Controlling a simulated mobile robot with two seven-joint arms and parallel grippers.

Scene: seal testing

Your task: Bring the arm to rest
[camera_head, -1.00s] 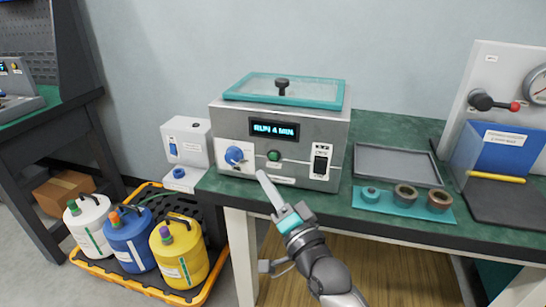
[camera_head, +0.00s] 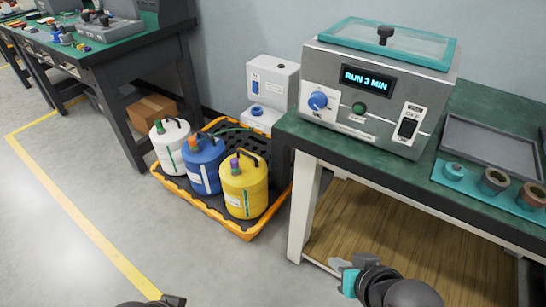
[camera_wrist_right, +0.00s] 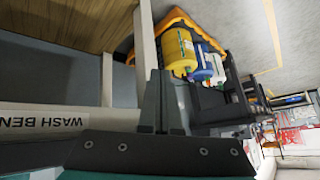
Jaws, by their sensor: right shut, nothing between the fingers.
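My right gripper (camera_head: 342,266) is low in the head view, in front of the bench and below its top. It is apart from the machine and holds nothing. In the right wrist view its two dark fingers (camera_wrist_right: 162,100) are together. A dark part of my left arm or gripper (camera_head: 155,302) just shows at the bottom edge of the head view; its fingers cannot be made out. The grey machine (camera_head: 375,95) with a teal-framed lid stands on the green bench, and its display (camera_head: 367,80) reads RUN 3 MIN.
White, blue and yellow jugs (camera_head: 243,185) stand in an orange-rimmed tray (camera_head: 245,235) left of the bench leg (camera_head: 303,210). A teal holder with rings (camera_head: 492,182) and a grey tray (camera_head: 490,145) lie on the bench. The floor at left is clear.

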